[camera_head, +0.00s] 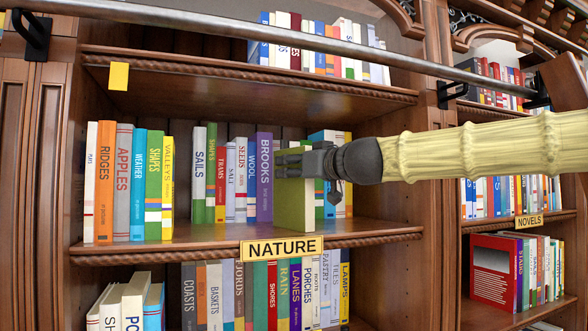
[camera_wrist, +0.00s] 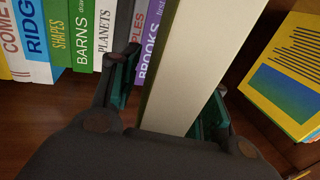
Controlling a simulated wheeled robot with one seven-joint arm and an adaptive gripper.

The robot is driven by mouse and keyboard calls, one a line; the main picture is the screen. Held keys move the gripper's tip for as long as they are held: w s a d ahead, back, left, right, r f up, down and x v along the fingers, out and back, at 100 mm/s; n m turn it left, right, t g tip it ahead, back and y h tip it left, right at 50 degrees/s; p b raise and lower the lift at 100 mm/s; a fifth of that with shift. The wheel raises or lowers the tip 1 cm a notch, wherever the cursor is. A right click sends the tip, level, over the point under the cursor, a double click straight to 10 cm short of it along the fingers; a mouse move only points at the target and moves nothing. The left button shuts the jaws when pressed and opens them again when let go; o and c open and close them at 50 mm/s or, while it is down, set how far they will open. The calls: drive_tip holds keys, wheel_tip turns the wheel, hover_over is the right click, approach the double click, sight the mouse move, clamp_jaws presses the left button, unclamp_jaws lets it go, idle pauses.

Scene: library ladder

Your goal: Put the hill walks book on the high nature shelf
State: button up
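A green book (camera_head: 294,206) stands upright on the NATURE shelf (camera_head: 385,231), near its front edge and in front of the row of books. I cannot read its title, so I cannot confirm that it is the hill walks book. My gripper (camera_head: 294,162) reaches in from the right at the book's upper part. In the wrist view, the fingers of my gripper (camera_wrist: 165,100) are spread either side of the book's pale page block (camera_wrist: 195,70). A gap shows at the left finger; the right finger is close to or touching the book.
A purple BROOKS book (camera_head: 264,178) and several others stand left of the green book. More books (camera_head: 335,140) stand behind my gripper. A yellow and blue book (camera_wrist: 290,75) is right of it in the wrist view. A metal rail (camera_head: 200,22) crosses above. Free shelf lies at the right.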

drive_tip(key=shift+a, duration=0.1)
drive_tip(key=b+v, duration=0.1)
drive_tip(key=v, duration=1.1)
idle(0.4)
